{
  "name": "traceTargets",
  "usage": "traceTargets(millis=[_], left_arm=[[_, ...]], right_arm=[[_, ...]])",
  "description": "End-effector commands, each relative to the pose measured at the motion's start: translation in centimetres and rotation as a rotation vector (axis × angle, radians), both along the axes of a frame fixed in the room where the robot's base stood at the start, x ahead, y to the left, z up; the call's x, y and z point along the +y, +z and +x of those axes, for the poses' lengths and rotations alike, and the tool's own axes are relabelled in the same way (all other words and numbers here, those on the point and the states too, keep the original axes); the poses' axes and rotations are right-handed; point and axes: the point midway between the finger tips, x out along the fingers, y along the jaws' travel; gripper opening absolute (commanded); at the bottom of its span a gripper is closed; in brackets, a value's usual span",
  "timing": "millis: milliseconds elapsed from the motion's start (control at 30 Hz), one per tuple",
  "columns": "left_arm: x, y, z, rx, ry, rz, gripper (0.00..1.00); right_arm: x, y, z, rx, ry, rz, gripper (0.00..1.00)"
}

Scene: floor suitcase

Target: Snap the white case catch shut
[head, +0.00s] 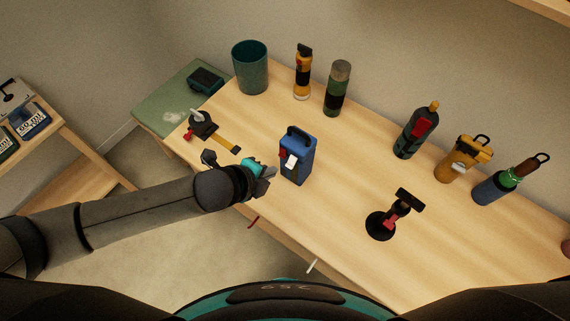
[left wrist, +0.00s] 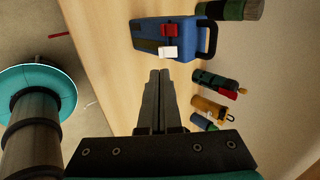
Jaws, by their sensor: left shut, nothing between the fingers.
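A blue case (head: 301,158) with a black top handle stands upright on the wooden table. Its white catch (head: 292,162) is on the face toward my left gripper and appears to stick out from it; how far it is open I cannot tell. A red catch (head: 282,153) sits beside it. My left gripper (head: 271,171) is shut and empty, just left of the case and apart from it. In the left wrist view the fingers (left wrist: 159,73) point toward the case (left wrist: 148,35), close below the white catch (left wrist: 168,52), with the red catch (left wrist: 170,29) above it. My right gripper is not in view.
A black stand with a red part (head: 381,223) is right of the case. A teal bin (head: 250,68), a flashlight (head: 302,75), a green cylinder (head: 337,90) and several bottles line the back. A black-and-yellow tool (head: 205,128) lies left. The table between case and stand is clear.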

Motion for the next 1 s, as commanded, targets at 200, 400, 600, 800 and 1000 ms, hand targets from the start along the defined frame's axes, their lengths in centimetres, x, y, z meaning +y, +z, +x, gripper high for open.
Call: traceTargets(millis=[200, 400, 600, 800, 1000], left_arm=[[-1.2, -2.4, 1.6, 0.000, 0.000, 0.000, 0.00], [-2.3, -4.2, 3.1, 0.000, 0.000, 0.000, 0.00], [-3.1, -5.4, 4.4, -0.001, 0.000, 0.001, 0.00], [-3.6, -5.9, 4.9, 0.000, -0.001, -0.001, 0.00], [-3.6, -6.0, 5.0, 0.000, -0.001, 0.001, 0.00]], right_arm=[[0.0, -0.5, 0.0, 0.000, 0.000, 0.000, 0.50], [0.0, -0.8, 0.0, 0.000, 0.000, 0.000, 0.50], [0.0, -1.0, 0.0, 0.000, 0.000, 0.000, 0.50], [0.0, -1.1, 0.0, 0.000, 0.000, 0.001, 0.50], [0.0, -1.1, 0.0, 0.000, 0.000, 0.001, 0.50]])
